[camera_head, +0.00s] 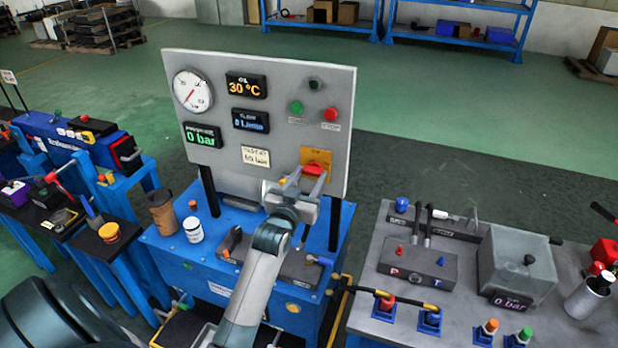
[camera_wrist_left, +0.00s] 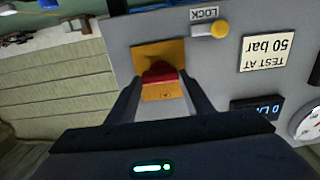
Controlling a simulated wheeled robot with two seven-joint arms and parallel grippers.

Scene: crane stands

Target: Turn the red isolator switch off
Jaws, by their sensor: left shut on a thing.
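The red isolator switch (camera_head: 314,169) sits on a yellow plate (camera_head: 318,156) at the lower right of the grey upright panel (camera_head: 345,110). My left gripper (camera_head: 306,181) reaches up to it from below, its two fingers on either side of the red handle. In the left wrist view the red handle (camera_wrist_left: 158,73) shows between the fingertips (camera_wrist_left: 160,85), in front of the yellow plate (camera_wrist_left: 150,52). The gripper is shut on the handle. The handle's exact angle is hard to tell, as the fingers partly cover it. My right gripper is not in view.
The panel also carries a round gauge (camera_head: 192,91), digital displays, a green button (camera_head: 296,107) and a red button (camera_head: 331,114). A yellow lock knob (camera_wrist_left: 219,29) is beside the switch. A brown cup (camera_head: 162,212) and a white can (camera_head: 193,229) stand on the blue stand below.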

